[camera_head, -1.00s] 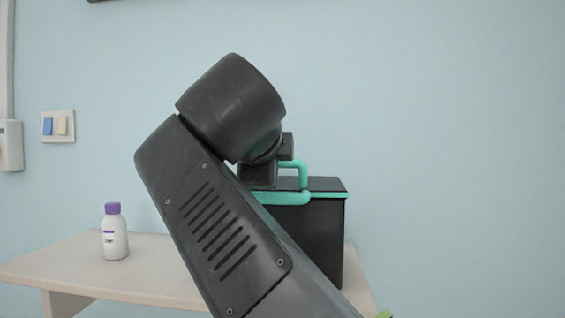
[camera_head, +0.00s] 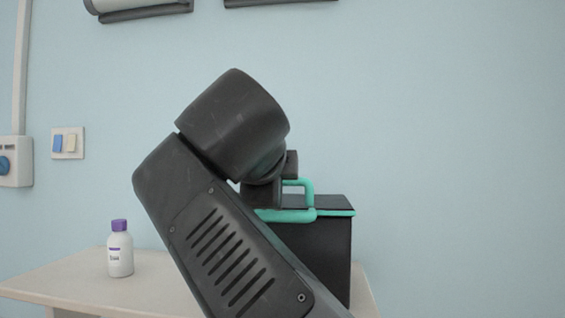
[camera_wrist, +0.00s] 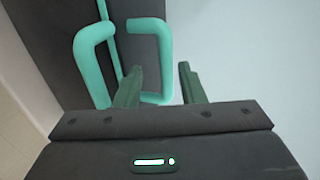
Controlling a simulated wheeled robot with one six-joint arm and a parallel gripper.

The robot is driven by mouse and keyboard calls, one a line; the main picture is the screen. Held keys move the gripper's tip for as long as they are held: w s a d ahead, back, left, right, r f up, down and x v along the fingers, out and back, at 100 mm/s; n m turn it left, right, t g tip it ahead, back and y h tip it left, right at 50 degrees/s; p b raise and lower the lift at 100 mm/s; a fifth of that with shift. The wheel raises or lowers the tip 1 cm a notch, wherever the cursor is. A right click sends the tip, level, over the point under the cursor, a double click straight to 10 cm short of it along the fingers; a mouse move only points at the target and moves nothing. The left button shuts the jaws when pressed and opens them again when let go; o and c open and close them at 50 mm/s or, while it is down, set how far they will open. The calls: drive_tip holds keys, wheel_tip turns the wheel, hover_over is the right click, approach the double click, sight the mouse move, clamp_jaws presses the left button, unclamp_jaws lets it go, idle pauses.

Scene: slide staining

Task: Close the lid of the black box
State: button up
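The black box (camera_head: 326,250) stands on the table, with a teal rim and teal handles. In the head view its lid (camera_head: 325,203) looks level and down on the rim, but my arm hides the box's left part. A teal handle (camera_head: 311,197) rises at the top. In the wrist view the box (camera_wrist: 52,40) fills the upper left, with a left handle (camera_wrist: 88,68) and a right handle (camera_wrist: 165,55). My gripper (camera_wrist: 160,88) is open. Its fingers are apart, with part of the right handle between them in the picture; I cannot tell if they touch it.
A white bottle with a purple cap (camera_head: 120,254) stands on the table (camera_head: 60,280), left of my arm. The pale wall (camera_head: 450,120) is behind, with a switch plate (camera_head: 68,143) at the left. The wall area right of the box is clear.

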drive_tip(key=b+v, duration=0.5)
drive_tip(key=v, duration=0.7)
drive_tip(key=shift+b, duration=0.4)
idle(0.6)
drive_tip(key=shift+s, duration=0.1)
drive_tip(key=shift+r+p, duration=0.1)
drive_tip(key=shift+p, duration=0.4)
drive_tip(key=shift+p+x, duration=2.3)
drive_tip(key=shift+x, duration=0.65)
